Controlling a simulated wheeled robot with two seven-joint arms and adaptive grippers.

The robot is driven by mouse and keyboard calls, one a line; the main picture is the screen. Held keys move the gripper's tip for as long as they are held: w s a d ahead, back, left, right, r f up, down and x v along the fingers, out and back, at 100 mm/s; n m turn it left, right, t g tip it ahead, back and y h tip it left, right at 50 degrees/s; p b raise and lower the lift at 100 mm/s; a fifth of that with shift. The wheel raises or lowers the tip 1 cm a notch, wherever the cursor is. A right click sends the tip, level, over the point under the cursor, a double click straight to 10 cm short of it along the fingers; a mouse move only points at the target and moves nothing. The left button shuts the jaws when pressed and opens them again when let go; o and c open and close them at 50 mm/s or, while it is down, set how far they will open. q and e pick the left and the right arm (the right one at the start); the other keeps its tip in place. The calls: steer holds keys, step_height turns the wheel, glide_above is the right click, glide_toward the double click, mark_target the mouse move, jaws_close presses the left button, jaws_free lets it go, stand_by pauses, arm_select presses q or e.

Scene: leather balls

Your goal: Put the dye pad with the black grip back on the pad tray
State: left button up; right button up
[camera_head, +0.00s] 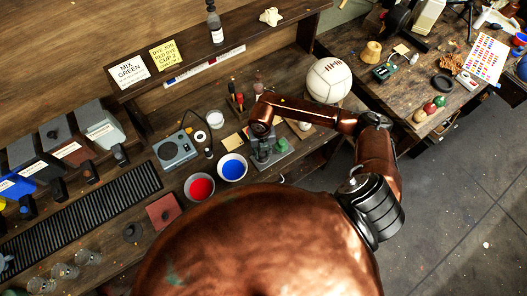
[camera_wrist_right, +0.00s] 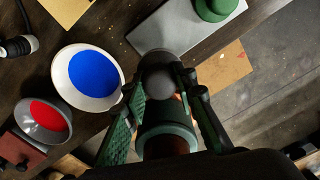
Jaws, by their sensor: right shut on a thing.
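The pad tray (camera_wrist_right: 172,30) is a flat grey plate in the right wrist view. A pad with a green grip (camera_wrist_right: 216,6) stands on it. My right gripper (camera_wrist_right: 165,98) is shut on the dye pad with the black grip (camera_wrist_right: 160,74). The dark rounded grip shows between the fingers, and the pad's underside is hidden. In the head view my right gripper (camera_head: 262,146) is by the pad tray (camera_head: 284,162) and partly covers it. I cannot tell whether the held pad touches the tray. My left gripper is not in view.
A blue dye bowl (camera_head: 232,167) and a red dye bowl (camera_head: 199,188) stand left of the tray. A grey scale (camera_head: 176,150) is farther left. A white ball (camera_head: 328,80) sits behind the tray. A shelf (camera_head: 215,60) with a bottle (camera_head: 214,25) runs along the back.

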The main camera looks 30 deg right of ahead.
mark_target(263, 154)
steer(key=f, duration=0.1)
steer(key=w+d+f, duration=0.1)
steer(key=w+f, duration=0.1)
steer(key=shift+d+f+p, duration=0.1)
steer(key=shift+d+p, duration=0.2)
steer(key=shift+d, duration=0.1)
step_height(263, 154, down, 3)
steer(key=shift+w+f, duration=0.1)
steer(key=o, duration=0.6)
steer(key=shift+f, duration=0.2)
steer(key=shift+c, duration=0.2)
steer(key=o, duration=0.5)
steer(key=shift+c, duration=0.2)
steer(key=shift+r, duration=0.1)
